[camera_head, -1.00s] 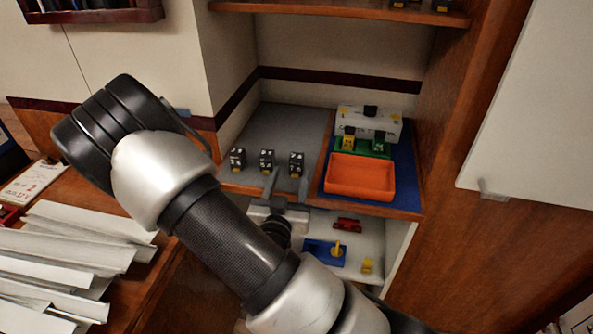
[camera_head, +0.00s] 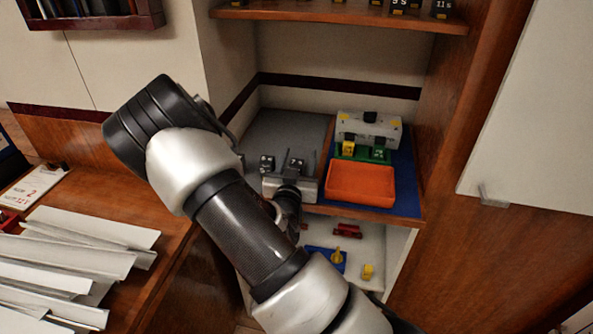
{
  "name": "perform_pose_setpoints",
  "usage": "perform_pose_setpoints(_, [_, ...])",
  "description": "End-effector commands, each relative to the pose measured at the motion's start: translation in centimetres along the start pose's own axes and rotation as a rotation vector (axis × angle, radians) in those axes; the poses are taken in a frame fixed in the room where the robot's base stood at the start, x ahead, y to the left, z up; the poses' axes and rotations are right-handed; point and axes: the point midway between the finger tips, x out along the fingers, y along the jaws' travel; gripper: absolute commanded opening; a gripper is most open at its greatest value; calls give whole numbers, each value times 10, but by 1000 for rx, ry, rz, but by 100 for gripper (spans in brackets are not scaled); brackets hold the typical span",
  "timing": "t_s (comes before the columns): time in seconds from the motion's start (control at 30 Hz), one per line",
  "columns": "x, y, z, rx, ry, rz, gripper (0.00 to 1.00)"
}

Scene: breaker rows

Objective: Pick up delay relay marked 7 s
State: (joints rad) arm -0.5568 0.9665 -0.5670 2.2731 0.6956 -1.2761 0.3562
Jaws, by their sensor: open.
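Small black relays with white marks stand on the grey surface (camera_head: 283,128) of the cabinet's middle shelf. One relay (camera_head: 267,162) is left of my gripper (camera_head: 298,160), and another relay (camera_head: 296,167) shows between its fingers. My gripper is open, its fingers reaching away over the shelf on either side of that right relay; I cannot tell whether they touch it. The marks are too small to read, so I cannot tell which relay says 7 s. A third relay, seen earlier at the left, is hidden behind my arm.
An orange tray (camera_head: 360,184) sits on a blue mat (camera_head: 405,172) to the right, with a green holder (camera_head: 362,154) and a white box (camera_head: 368,128) behind it. A wooden upright (camera_head: 440,110) closes the right side. More relays stand on the upper shelf (camera_head: 340,15).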

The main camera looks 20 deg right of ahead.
Motion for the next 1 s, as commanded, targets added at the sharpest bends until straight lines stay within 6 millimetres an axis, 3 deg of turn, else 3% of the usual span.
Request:
perform_pose_setpoints(0.07, [0,0,0,0,0,0,50])
perform_pose_setpoints(0.3, [0,0,0,0,0,0,11])
perform_pose_setpoints(0.37, [0,0,0,0,1,0,4])
perform_pose_setpoints(0.67, [0,0,-9,2,2,0,4])
perform_pose_setpoints(1.0, [-1,0,-76,5,3,0,4])
